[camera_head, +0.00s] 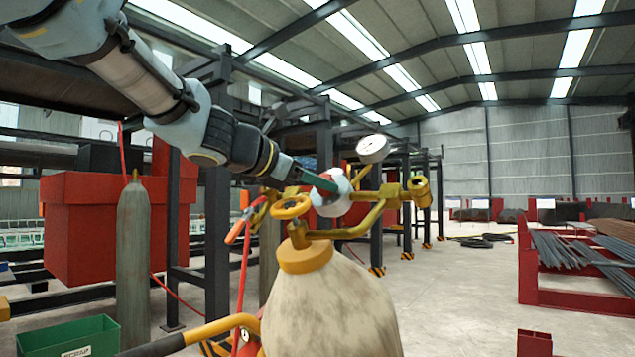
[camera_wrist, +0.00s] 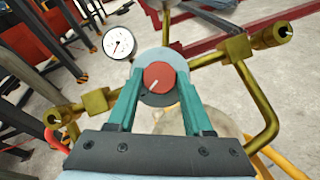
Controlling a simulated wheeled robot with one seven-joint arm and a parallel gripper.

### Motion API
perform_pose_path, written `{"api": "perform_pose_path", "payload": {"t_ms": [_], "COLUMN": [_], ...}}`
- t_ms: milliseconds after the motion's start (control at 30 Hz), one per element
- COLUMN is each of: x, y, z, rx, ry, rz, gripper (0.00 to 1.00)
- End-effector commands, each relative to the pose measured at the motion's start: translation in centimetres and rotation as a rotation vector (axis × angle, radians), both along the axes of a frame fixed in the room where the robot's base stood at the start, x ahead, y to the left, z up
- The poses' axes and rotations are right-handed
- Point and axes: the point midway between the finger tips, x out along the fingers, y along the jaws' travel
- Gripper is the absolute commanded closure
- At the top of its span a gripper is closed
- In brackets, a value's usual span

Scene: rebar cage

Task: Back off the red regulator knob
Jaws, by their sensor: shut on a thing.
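The red regulator knob (camera_wrist: 159,77) sits at the front of the round grey regulator body, with a white pointer line running toward its lower left. My gripper (camera_wrist: 158,90) has its two green fingers closed on the knob's left and right sides in the wrist view. In the head view my gripper (camera_head: 325,186) reaches in from the upper left, and the knob (camera_head: 327,181) is partly hidden by its fingers. The grey-white regulator body (camera_head: 335,197) is joined to brass pipework (camera_head: 372,215) above a pale gas cylinder (camera_head: 325,310).
A white-faced gauge (camera_wrist: 118,43) stands just left of the knob; it also shows in the head view (camera_head: 372,149). A yellow valve handwheel (camera_head: 290,206) and a red hose (camera_head: 243,275) are close below my gripper. Another grey cylinder (camera_head: 134,265) stands at left.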

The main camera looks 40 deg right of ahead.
Motion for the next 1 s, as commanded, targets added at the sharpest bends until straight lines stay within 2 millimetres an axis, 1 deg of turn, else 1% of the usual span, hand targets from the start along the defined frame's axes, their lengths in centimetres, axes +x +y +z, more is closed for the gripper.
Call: {"api": "perform_pose_path", "payload": {"t_ms": [133, 167, 400, 433, 667, 767, 867, 1000], "x": [0.0, 0.0, 0.0, 0.0, 0.0, 0.0, -0.2, -0.4], "y": [0.0, 0.0, 0.0, 0.0, 0.0, 0.6, 1.8, 4.5], "z": [-0.1, -0.1, 0.0, 0.0, 0.0, 0.2, 0.5, 1.1], "rx": [0.001, 0.001, 0.0, 0.0, 0.0, -0.002, -0.001, -0.002], "ry": [0.001, 0.001, 0.0, 0.0, 0.0, -0.001, -0.003, -0.005], "rz": [0.001, 0.001, -0.001, -0.001, 0.0, 0.001, 0.001, 0.002], "gripper": [1.0, 0.48, 0.21, 0.19, 0.19, 0.19, 0.19, 0.19]}}
